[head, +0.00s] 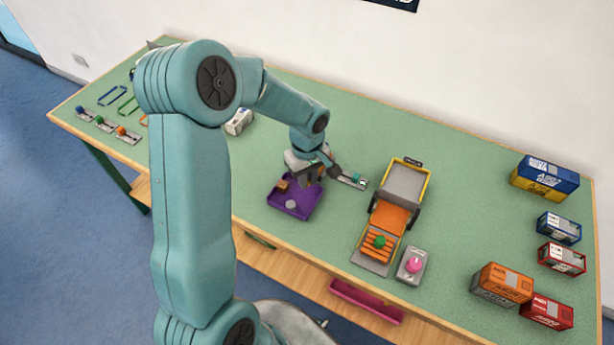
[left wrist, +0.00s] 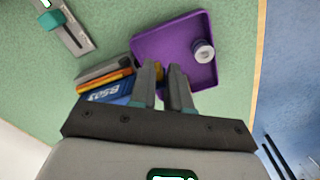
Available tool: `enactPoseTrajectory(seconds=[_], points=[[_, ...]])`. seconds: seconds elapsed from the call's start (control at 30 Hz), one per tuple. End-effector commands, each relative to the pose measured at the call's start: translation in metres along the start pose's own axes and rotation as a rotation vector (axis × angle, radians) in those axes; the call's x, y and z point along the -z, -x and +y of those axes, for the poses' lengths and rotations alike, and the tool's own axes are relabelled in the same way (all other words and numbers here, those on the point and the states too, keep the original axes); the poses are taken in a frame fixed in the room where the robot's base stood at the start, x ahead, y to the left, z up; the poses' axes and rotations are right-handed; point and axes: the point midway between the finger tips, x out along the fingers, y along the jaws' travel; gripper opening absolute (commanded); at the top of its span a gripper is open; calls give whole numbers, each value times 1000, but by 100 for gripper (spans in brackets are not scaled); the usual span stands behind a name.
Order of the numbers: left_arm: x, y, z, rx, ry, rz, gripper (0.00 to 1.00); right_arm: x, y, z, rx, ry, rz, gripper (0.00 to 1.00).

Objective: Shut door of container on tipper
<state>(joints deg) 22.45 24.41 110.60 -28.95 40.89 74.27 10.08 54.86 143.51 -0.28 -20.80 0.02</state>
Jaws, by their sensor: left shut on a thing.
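The tipper (head: 390,215) is a truck with an orange front and a grey bed (head: 404,183); no container shows on the bed. My left gripper (head: 312,178) is over the purple tray's right edge, left of the tipper. In the left wrist view its fingers (left wrist: 165,78) are nearly together. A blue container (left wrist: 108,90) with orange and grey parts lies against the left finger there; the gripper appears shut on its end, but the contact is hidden. I cannot make out a container door. My right gripper is not in view.
The purple tray (head: 276,201) holds a pale cylinder (head: 291,204). A slider plate (head: 350,180) lies between gripper and tipper. A pink-knobbed grey box (head: 412,264) stands beside the tipper. Several containers, including an orange one (head: 501,283), stand at the right.

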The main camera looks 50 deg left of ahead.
Motion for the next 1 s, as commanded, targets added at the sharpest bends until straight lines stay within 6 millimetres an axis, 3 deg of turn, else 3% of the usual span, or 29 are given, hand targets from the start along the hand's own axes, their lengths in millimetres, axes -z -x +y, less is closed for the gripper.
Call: enactPoseTrajectory(seconds=[0.03, 0.07, 0.1, 0.4, 0.53, 1.0], points=[[2, 2, 3, -11, 1, 8, 0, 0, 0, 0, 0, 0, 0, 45], [3, 2, 3, -11, 1, 8, 27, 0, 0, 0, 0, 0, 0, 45], [2, 2, 3, -10, 1, 7, 35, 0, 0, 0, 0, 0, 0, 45], [1, 2, 1, -5, 0, 3, 35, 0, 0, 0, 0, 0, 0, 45], [1, 15, 2, -6, 0, 5, 35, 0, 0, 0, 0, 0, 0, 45], [1, 131, 2, -10, 1, 6, 35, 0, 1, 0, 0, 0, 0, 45]])
